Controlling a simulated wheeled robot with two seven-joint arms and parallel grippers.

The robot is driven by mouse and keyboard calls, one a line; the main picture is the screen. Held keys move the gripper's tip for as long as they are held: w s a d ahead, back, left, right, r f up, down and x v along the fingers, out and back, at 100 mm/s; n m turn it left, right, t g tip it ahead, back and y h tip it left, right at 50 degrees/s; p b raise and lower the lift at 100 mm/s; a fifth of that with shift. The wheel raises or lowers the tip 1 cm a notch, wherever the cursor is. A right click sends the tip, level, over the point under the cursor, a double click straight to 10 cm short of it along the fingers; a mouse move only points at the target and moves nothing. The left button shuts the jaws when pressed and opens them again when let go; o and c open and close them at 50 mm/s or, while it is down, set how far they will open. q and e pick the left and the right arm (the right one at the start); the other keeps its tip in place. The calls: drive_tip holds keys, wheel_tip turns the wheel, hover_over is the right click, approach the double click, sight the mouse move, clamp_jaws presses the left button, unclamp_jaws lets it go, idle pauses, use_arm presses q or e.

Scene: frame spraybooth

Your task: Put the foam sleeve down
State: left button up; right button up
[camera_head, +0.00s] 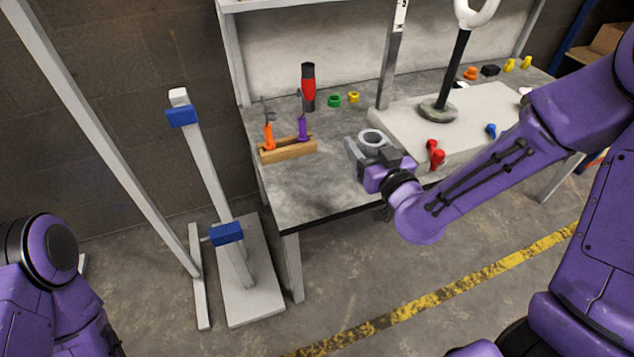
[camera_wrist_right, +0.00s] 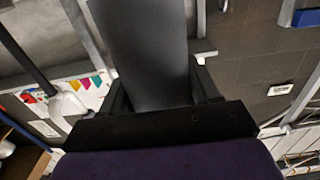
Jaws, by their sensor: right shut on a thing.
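The foam sleeve is a grey hollow tube. In the head view its round open end (camera_head: 373,136) shows at my right gripper (camera_head: 367,152), over the middle of the grey workbench (camera_head: 318,185). In the right wrist view the sleeve (camera_wrist_right: 145,45) is a broad dark grey tube between the two black fingers of my right gripper (camera_wrist_right: 160,88), which is shut on it. The gripper hides part of the sleeve, and I cannot tell whether it touches the bench top. My left gripper is out of view; only part of my left arm shows at lower left.
A wooden rack (camera_head: 288,150) with orange- and purple-handled tools and a red-and-black bottle (camera_head: 308,87) stand left on the bench. A stand with blue blocks (camera_head: 226,233) is at left. The bench's front left is clear.

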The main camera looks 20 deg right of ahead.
drive_tip(key=w+a+f+b, duration=0.2)
drive_tip(key=a+f+b, duration=0.1)
drive_tip(key=f+b, duration=0.1)
drive_tip(key=w+a+f+b, duration=0.3)
drive_tip(key=f+b, duration=0.1)
drive_tip(key=w+a+f+b, duration=0.3)
drive_tip(key=f+b, duration=0.1)
drive_tip(key=b, duration=0.1)
drive_tip(key=shift+w+f, duration=0.15)
drive_tip(key=shift+f, duration=0.2)
drive_tip(key=shift+r, duration=0.25)
drive_tip(key=shift+f, duration=0.15)
drive_tip(key=o, duration=1.1)
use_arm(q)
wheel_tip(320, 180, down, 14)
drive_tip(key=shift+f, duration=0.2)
